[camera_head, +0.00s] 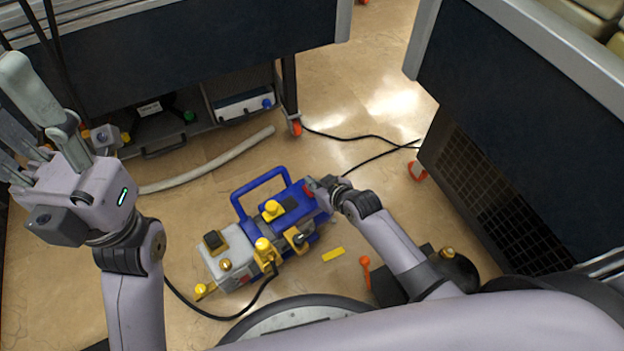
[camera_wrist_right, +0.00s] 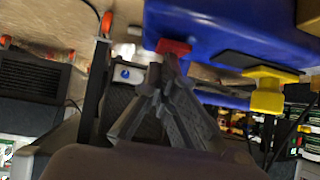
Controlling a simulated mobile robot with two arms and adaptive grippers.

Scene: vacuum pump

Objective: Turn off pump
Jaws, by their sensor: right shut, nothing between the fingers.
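The pump (camera_head: 295,207) is a blue and light grey unit with a blue handle and yellow caps, standing on the floor. A red switch (camera_head: 307,189) sits at its right end. My right gripper (camera_head: 313,184) is shut and empty, with its fingertips at the red switch. In the right wrist view the closed fingertips (camera_wrist_right: 168,62) are right at the red switch (camera_wrist_right: 173,46) on the blue housing (camera_wrist_right: 225,25); whether they touch cannot be told. My left gripper (camera_head: 30,115) is open and empty, raised at the left, away from the pump.
A grey hose (camera_head: 215,162) lies behind the pump and black cables (camera_head: 365,137) run across the floor. Dark benches (camera_head: 200,55) stand at the back left and right. A yellow strip (camera_head: 333,254) and an orange tool (camera_head: 366,270) lie in front.

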